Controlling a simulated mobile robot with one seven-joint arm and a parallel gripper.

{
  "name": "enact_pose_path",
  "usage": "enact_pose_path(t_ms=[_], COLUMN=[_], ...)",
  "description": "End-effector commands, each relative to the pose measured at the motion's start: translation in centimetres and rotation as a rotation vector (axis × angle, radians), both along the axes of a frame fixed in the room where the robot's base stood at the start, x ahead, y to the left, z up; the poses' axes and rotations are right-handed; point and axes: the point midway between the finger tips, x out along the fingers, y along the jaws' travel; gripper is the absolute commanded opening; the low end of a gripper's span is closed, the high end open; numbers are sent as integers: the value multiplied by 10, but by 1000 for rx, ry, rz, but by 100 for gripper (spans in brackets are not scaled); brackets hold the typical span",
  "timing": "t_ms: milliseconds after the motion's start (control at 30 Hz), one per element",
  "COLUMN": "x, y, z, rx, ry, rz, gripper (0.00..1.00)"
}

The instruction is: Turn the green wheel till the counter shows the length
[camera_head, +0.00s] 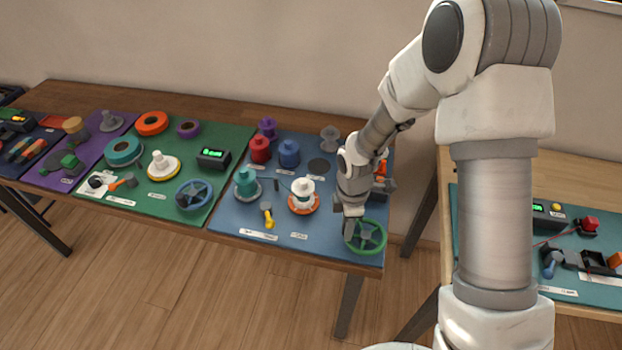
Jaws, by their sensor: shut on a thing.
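The green wheel (371,238) is a spoked ring at the front right corner of the blue mat (318,240). My gripper (350,230) points down at the left side of the wheel and is shut on it. The exact part between the fingers is too small to tell. A black box with a lit green display (213,157) stands on the green mat; its digits are too small to read. I cannot make out a counter beside the green wheel; my arm hides part of the blue mat's right side.
Several spools, including a white one (303,190) and a teal one (246,183), stand left of my gripper. A yellow-handled tool (268,215) lies near the front. A blue wheel (194,195) is on the green mat. Another table (570,183) stands at the right, across a gap.

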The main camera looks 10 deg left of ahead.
Motion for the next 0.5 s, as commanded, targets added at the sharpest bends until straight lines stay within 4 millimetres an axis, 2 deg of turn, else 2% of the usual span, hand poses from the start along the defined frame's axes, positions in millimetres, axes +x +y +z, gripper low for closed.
enact_pose_path(t_ms=[267,300,500], x=[1,1,0], y=[1,1,0], z=[0,0,0], rx=[2,2,2], ry=[-3,-3,-2], rz=[0,0,0], gripper=[0,33,66])
